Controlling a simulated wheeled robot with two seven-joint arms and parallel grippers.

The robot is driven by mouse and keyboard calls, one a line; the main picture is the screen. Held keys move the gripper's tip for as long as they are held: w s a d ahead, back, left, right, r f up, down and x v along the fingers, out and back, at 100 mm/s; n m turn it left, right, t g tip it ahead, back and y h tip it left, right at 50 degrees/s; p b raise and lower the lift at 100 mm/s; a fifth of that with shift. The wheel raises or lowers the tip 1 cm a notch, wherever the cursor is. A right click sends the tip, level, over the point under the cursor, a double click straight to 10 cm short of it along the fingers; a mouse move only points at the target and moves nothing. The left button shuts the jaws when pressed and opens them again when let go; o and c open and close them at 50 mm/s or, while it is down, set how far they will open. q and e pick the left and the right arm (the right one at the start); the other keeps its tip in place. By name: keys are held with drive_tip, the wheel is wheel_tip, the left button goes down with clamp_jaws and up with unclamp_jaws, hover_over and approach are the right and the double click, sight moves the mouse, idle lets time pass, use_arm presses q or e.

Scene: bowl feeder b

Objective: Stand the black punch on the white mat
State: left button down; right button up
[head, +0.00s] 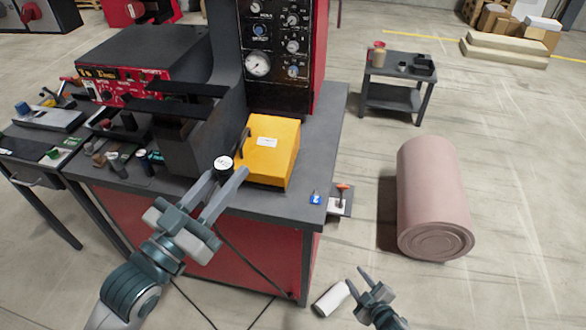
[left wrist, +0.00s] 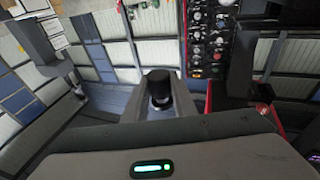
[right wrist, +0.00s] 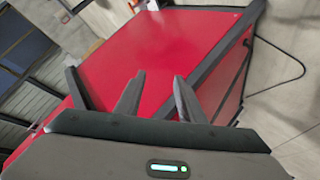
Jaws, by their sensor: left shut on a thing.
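My left gripper (head: 229,180) is shut on a dark cylindrical piece, seemingly the black punch (head: 223,163), with a white marked top in the head view. In the left wrist view the black punch (left wrist: 158,86) stands between the fingertips, with a lighter neck below. It is held in the air in front of the yellow box. My right gripper (head: 359,280) is open and empty, low beside the red cabinet; its fingers are apart in the right wrist view (right wrist: 158,98). A small white patch (head: 336,207), possibly the white mat, shows past the table's right edge, partly hidden.
The yellow box (head: 268,150) stands on the dark bench top (head: 316,150) below the gauge panel (head: 275,45). A blue tag (head: 316,198) lies near the right corner. Several small cylinders stand at the left.

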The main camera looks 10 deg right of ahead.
drive_tip(key=w+a+r+n+t+y, duration=0.1)
drive_tip(key=w+r+n+t+y, duration=0.15)
drive_tip(key=w+r, duration=0.45)
drive_tip(key=w+a+r+n+t+y, duration=0.1)
drive_tip(key=w+a+r+n, duration=0.15)
drive_tip(key=r, duration=0.95)
drive_tip(key=w+a+r+n+t+y, duration=0.1)
drive_tip(key=a+r+n+y, duration=0.2)
drive_tip(key=r, duration=0.7)
drive_tip(key=w+a+r+n+t+y, duration=0.1)
drive_tip(key=w+r+n+y, duration=0.15)
drive_tip(key=r+n, duration=0.55)
drive_tip(key=s+a+r+n+g+y, duration=0.3)
drive_tip(key=a+r+n, duration=0.15)
drive_tip(key=r, duration=0.35)
drive_tip(key=s+a+r+n+g+y, duration=0.3)
drive_tip(key=r+n+y, duration=0.15)
drive_tip(key=r, duration=0.25)
drive_tip(key=s+a+r+n+g, duration=0.3)
drive_tip(key=s+n, duration=0.2)
drive_tip(key=n, duration=0.3)
drive_tip(key=s+a+r+n+g+h, duration=0.1)
drive_tip(key=s+a+r+n+g, duration=0.2)
drive_tip(key=s+n, duration=0.3)
drive_tip(key=shift+s+a+r+n+g, duration=0.15)
drive_tip(key=shift+a+r+n+g, duration=0.25)
drive_tip(key=shift+r+n, duration=0.4)
drive_tip(key=shift+a+f, duration=0.1)
drive_tip(key=shift+a, duration=0.05)
